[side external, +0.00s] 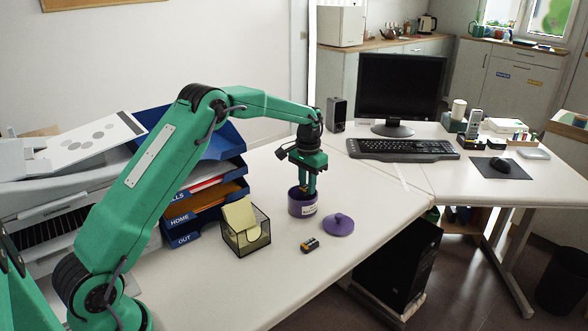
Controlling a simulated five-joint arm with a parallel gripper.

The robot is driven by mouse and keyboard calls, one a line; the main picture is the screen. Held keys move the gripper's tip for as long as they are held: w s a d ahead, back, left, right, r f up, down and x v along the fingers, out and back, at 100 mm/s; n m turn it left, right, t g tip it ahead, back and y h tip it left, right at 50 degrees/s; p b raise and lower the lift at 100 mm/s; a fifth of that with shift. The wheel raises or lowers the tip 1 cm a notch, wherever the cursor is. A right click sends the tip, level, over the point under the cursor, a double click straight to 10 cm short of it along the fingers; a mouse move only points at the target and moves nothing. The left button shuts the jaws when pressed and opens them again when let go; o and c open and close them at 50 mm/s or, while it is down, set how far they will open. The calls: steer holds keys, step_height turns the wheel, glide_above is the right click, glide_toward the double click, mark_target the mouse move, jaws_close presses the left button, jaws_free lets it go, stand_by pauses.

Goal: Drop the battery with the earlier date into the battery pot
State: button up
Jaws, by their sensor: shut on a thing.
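The battery pot (302,208) is a round purple pot with a pale label, standing open on the white desk. My gripper (305,189) points down right over it, with its fingertips at the pot's mouth. It is shut on a battery, which is mostly hidden between the fingers and by the pot's rim. Another battery (310,244), dark with a copper-coloured part, lies on the desk in front of the pot. The dates on the batteries are too small to read.
A purple lid (340,225) lies right of the pot. A mesh note holder (246,238) stands to the left, before blue letter trays (205,226). A keyboard (402,149) and monitor (400,88) are behind. The desk's front is clear.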

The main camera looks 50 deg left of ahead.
steer(key=shift+f, duration=0.65)
steer(key=o, duration=1)
steer(key=shift+o, duration=0.2)
steer(key=shift+r, duration=3.95)
